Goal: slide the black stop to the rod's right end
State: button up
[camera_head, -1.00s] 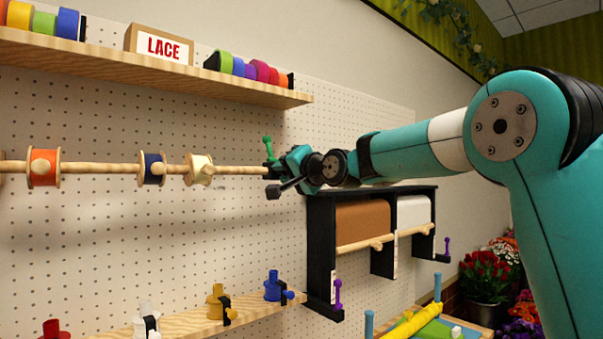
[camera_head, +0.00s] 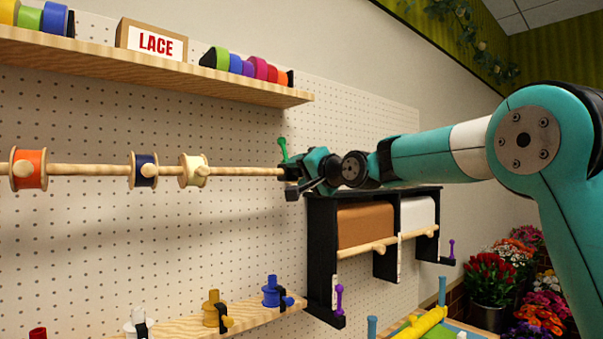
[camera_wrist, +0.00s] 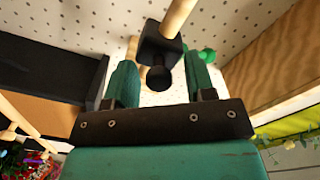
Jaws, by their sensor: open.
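The wooden rod (camera_head: 235,171) runs level across the pegboard. The black stop (camera_head: 291,173) is on its right part, with a green knob (camera_head: 283,149) standing above it. In the wrist view the stop (camera_wrist: 160,45) is a black block with a round black knob (camera_wrist: 160,78) facing me; the rod (camera_wrist: 179,16) enters it from above. My gripper (camera_head: 310,174) is at the stop. Its teal fingers (camera_wrist: 163,85) are open, one on each side of the black knob, with gaps visible. The rod beyond the stop is mostly hidden by the stop and my gripper.
Orange (camera_head: 28,170), navy (camera_head: 144,170) and cream (camera_head: 193,171) spools hang on the rod, left of the stop. A wooden shelf (camera_head: 150,78) runs above. A black paper-roll holder (camera_head: 322,240) is just below my gripper.

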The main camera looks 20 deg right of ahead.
jog(key=shift+s, duration=0.1)
jog(key=b+v, duration=0.7)
jog(key=v, duration=1)
jog(key=shift+b, duration=0.35)
jog(key=shift+d, duration=0.1)
jog(key=s+a+f+n+g, duration=0.35)
jog(key=a+f, duration=0.25)
jog(key=f, duration=0.3)
jog(key=s+a+f+n+g, duration=0.25)
jog(key=a+f+g, duration=0.2)
jog(key=f, duration=0.45)
jog(key=s+a+f+n+g+h, duration=0.2)
jog(key=s+f+n+g, duration=0.6)
jog(key=s+f, duration=1)
jog(key=s+a+g, duration=0.1)
jog(key=s+a, duration=0.1)
jog(key=s, duration=0.1)
jog(key=shift+s+a+f, duration=0.15)
jog(key=shift+s+f, duration=0.1)
jog(key=shift+s, duration=0.05)
